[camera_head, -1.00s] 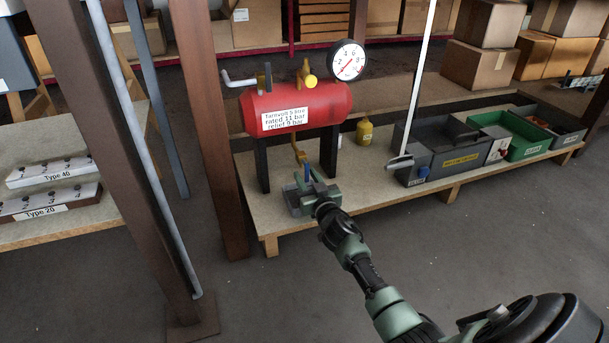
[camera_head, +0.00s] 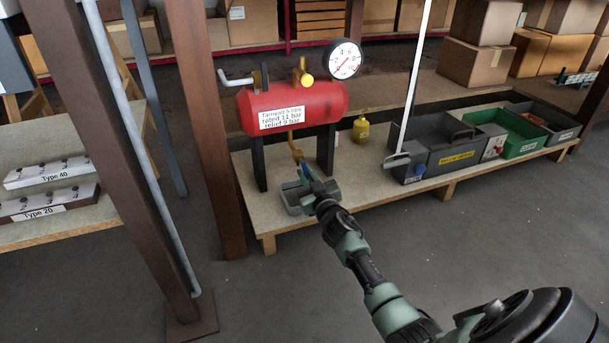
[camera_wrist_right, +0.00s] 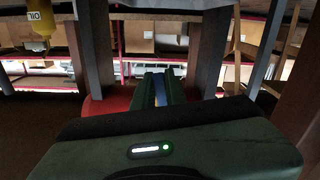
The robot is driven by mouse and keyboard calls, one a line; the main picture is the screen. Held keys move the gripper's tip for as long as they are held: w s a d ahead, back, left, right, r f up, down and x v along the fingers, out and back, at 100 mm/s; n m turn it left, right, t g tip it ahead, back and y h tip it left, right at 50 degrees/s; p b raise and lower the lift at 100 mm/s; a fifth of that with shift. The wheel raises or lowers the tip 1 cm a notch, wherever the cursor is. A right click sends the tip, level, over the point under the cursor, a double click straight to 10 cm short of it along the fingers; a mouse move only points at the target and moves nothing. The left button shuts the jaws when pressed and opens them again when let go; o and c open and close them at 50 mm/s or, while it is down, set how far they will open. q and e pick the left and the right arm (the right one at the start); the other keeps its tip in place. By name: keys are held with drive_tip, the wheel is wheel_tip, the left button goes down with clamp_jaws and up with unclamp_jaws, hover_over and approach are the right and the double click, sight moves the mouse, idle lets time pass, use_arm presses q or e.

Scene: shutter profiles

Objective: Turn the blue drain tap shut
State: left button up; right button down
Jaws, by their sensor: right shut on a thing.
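The blue drain tap (camera_head: 305,172) is at the lower end of the brass pipe (camera_head: 296,150) under the red tank (camera_head: 300,105). Its handle leans to the left in the head view. My right gripper (camera_head: 313,184) is shut on the handle, and its fingers cover most of it. In the right wrist view, a strip of the blue tap (camera_wrist_right: 160,88) shows between the green fingers of the right gripper (camera_wrist_right: 158,92). My left gripper is in neither view.
The tank's dark legs (camera_head: 259,165) stand on both sides. A round gauge (camera_head: 343,60), a yellow bottle (camera_head: 361,129) and a grey toolbox (camera_head: 440,155) are nearby. A brown post (camera_head: 213,150) stands to the left.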

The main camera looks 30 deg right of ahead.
drive_tip(key=d+r+n+p, duration=0.1)
drive_tip(key=n, duration=0.4)
drive_tip(key=d+r+n+p, duration=0.1)
drive_tip(key=n, duration=0.4)
drive_tip(key=d+r+n+p, duration=0.1)
drive_tip(key=n, duration=0.4)
drive_tip(key=shift+s+r+n, duration=0.3)
drive_tip(key=shift+s+r, duration=0.05)
idle(0.3)
drive_tip(key=c, duration=1.4)
unclamp_jaws()
drive_tip(key=shift+c, duration=0.2)
drive_tip(key=shift+s, duration=0.1)
